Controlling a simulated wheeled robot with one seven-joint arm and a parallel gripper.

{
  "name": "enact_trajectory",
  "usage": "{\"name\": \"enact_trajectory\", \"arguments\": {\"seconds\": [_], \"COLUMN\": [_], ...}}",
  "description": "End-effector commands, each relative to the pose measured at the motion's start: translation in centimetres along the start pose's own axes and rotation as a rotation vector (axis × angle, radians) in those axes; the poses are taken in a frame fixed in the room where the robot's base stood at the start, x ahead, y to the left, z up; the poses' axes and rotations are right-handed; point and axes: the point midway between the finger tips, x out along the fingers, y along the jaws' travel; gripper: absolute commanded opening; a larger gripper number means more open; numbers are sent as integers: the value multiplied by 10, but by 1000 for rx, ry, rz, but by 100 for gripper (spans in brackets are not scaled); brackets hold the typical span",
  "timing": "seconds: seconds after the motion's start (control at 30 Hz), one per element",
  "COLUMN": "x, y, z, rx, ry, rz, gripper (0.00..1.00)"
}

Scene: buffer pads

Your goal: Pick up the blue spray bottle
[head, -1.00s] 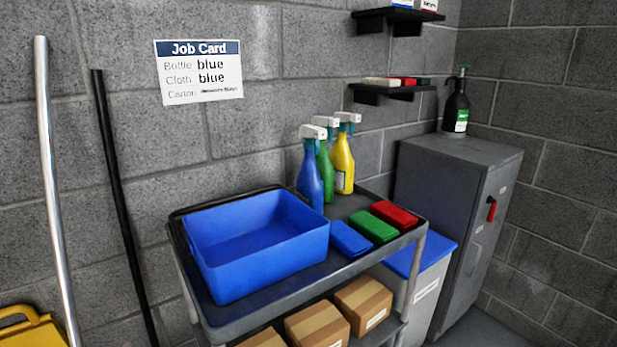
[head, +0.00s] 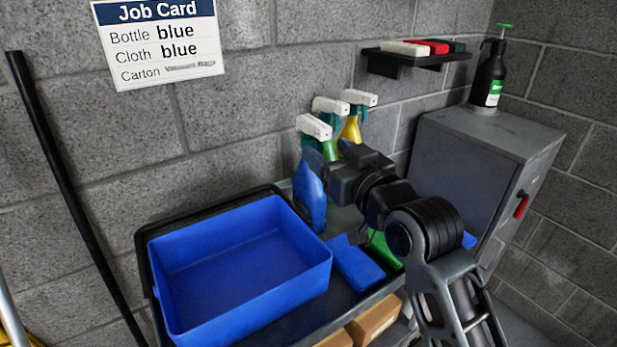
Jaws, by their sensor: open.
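The blue spray bottle (head: 310,196) stands upright on the cart's top, behind the right end of the blue bin, with a white spray head. My gripper (head: 326,172) is at the bottle's right side, at the height of its upper body. The jaws are open; one finger seems to overlap the bottle's shoulder. I cannot tell whether both fingers are around it or whether they touch it. The job card (head: 160,42) on the wall reads Bottle blue, Cloth blue; its carton line is too small to read surely.
A green bottle (head: 330,148) and a yellow bottle (head: 351,130) stand close behind, partly hidden by my arm. The empty blue bin (head: 240,295) fills the cart's left. A blue cloth (head: 356,264) and green cloth (head: 384,250) lie in front. A grey cabinet (head: 480,160) stands right.

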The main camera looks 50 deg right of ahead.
Motion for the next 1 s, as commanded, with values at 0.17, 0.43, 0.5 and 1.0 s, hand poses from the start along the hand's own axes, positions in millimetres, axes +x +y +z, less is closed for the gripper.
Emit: {"name": "enact_trajectory", "arguments": {"seconds": [0.17, 0.43, 0.5, 1.0], "x": [13, 41, 51, 81], "y": [3, 5, 6, 7], "z": [-6, -4, -3, 1], "rx": [-1, -1, 0, -1], "ry": [3, 2, 1, 3], "rz": [3, 5, 4, 3], "gripper": [61, 61, 61, 61]}}
